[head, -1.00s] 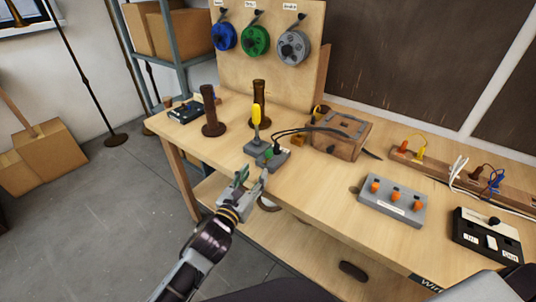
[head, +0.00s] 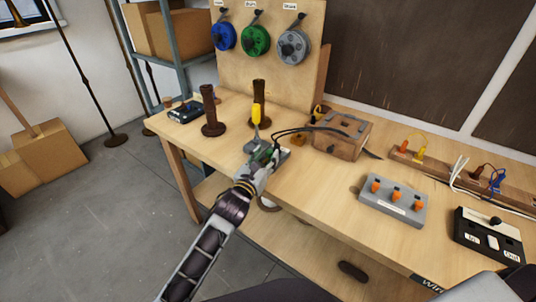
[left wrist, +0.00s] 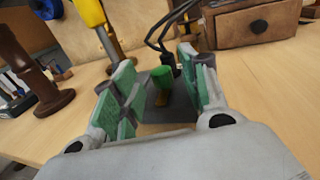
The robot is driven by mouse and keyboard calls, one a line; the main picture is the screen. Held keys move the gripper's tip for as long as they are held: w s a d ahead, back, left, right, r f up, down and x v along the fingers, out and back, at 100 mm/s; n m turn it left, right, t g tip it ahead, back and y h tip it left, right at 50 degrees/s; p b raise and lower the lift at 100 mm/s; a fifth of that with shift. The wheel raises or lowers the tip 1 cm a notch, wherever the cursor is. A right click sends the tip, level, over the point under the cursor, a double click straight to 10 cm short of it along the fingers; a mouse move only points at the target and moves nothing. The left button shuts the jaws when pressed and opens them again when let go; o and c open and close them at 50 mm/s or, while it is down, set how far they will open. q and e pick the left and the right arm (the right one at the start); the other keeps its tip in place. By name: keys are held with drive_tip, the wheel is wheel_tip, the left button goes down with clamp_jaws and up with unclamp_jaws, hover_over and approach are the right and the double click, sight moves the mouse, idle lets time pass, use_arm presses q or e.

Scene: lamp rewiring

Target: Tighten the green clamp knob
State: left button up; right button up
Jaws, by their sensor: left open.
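The green clamp knob (left wrist: 162,76) stands upright on a grey clamp block (left wrist: 178,112) on the bench. In the left wrist view it is between the two green-padded fingers, with a gap on each side. My left gripper (head: 266,154) is open around the knob and hides most of it in the head view. In the left wrist view the left gripper (left wrist: 162,90) shows both fingers apart. Dark cables (head: 300,132) run from the block to a wooden box. My right gripper is not in view.
The wooden box (head: 342,140) stands right of the clamp. Two brown posts, one of them the left post (head: 210,112), stand at the left back. A grey panel with orange knobs (head: 393,200) and a black-and-white switch box (head: 487,238) lie to the right. Bare bench top is in front.

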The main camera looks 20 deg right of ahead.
use_arm(q)
drive_tip(key=shift+x, duration=1.1)
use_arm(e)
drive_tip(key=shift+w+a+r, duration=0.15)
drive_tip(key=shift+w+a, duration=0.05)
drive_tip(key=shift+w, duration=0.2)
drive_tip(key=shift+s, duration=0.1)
use_arm(q)
drive_tip(key=shift+c, duration=0.9)
clamp_jaws()
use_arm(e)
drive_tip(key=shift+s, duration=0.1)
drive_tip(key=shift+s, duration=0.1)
